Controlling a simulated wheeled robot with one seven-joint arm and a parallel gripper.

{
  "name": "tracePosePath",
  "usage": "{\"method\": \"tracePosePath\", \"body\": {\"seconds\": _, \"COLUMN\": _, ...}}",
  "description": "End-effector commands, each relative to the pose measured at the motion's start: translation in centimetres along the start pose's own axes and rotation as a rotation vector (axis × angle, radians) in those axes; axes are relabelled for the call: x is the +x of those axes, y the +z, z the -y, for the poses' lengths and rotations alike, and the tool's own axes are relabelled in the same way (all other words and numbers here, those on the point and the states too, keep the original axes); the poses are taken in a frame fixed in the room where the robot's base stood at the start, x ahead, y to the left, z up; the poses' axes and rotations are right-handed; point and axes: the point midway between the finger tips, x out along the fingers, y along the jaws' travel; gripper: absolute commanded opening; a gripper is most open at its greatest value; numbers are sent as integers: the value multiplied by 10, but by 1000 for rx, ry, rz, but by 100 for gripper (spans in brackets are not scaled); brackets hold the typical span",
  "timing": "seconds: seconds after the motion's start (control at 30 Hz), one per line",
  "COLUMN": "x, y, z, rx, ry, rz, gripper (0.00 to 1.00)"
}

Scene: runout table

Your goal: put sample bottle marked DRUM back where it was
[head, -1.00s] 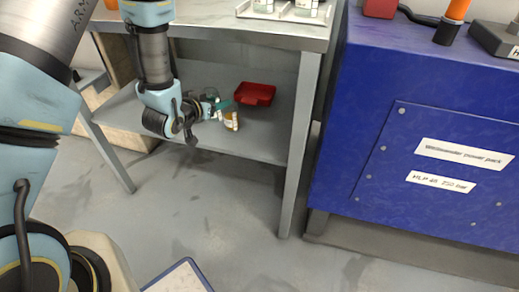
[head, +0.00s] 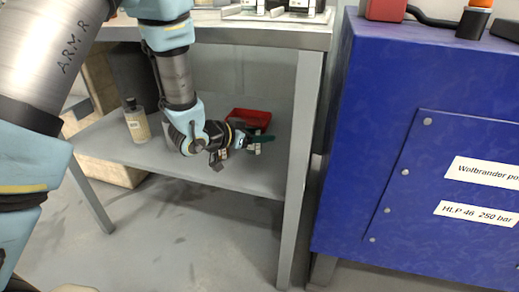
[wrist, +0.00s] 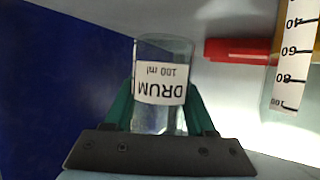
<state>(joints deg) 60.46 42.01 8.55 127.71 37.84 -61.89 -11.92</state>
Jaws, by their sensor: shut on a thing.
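My gripper (head: 256,141) is over the lower shelf (head: 228,176) of the grey table, in front of the red tray (head: 250,116) in the head view. In the wrist view its green fingers are shut on the sample bottle marked DRUM (wrist: 160,70), a clear bottle with a white label reading "DRUM 100 ml", upside down in the picture. The fingers grip it from both sides. In the head view the bottle is mostly hidden by my gripper. I cannot tell whether its base touches the shelf.
A pale bottle with a dark cap (head: 137,122) stands at the shelf's left. A container with a printed scale (wrist: 290,60) is at the wrist view's right, near the red tray. The table's right leg (head: 299,180) and the blue power pack (head: 400,130) stand to the right.

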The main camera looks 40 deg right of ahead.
Motion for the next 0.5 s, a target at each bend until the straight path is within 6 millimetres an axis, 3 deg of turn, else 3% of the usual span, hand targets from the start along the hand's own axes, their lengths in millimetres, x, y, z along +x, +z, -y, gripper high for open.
{"method": "tracePosePath", "body": {"seconds": 0.23, "x": 13, "y": 31, "z": -1, "rx": -1, "ry": 2, "rz": 3, "gripper": 2}}
{"method": "tracePosePath", "body": {"seconds": 0.5, "x": 14, "y": 33, "z": 0, "rx": 0, "ry": 0, "rz": -1, "gripper": 2}}
